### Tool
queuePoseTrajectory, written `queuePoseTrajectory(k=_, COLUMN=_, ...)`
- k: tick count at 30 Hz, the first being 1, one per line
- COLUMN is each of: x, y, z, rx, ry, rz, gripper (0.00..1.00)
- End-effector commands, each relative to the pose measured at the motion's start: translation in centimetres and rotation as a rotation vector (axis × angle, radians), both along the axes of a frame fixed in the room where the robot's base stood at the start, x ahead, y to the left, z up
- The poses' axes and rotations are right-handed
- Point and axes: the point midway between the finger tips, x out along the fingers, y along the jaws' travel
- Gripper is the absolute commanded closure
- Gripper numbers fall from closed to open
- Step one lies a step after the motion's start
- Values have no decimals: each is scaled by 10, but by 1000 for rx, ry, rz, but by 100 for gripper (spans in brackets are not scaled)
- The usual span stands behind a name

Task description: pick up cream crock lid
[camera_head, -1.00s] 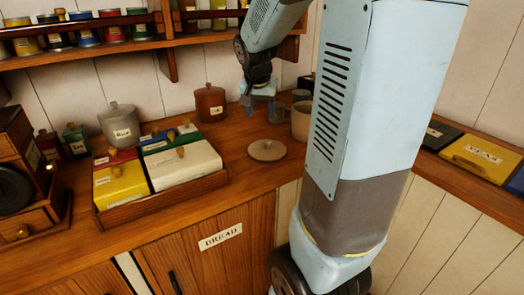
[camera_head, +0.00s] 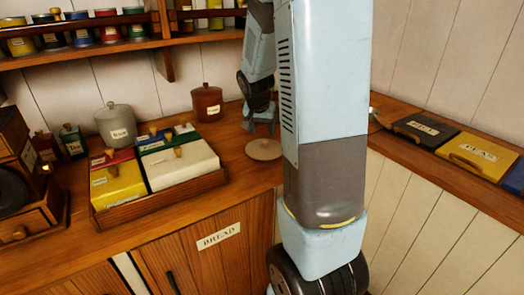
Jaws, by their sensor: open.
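The cream crock lid (camera_head: 264,150) is a flat, round, tan-cream disc with a small knob, lying on the wooden counter right of the tray of boxes. My gripper (camera_head: 261,130) is open, points down, and is just behind and above the lid. I cannot tell its exact height over the counter. My arm hides the counter right of the lid, including the mugs or crocks that stood there.
A wooden tray (camera_head: 160,203) of lidded boxes stands left of the lid. Behind are a brown canister (camera_head: 207,102) and a grey canister (camera_head: 116,125). A shelf (camera_head: 150,43) of tins hangs above. Labelled boards (camera_head: 478,154) lie on the right counter.

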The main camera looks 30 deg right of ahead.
Motion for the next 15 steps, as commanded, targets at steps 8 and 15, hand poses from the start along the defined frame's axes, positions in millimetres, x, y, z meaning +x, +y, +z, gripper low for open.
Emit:
queuePoseTrajectory(k=8, x=5, y=-13, z=-33, rx=0, ry=4, rz=0, gripper=42)
queuePoseTrajectory(k=15, x=10, y=-16, z=-46, rx=-1, ry=2, rz=1, gripper=42)
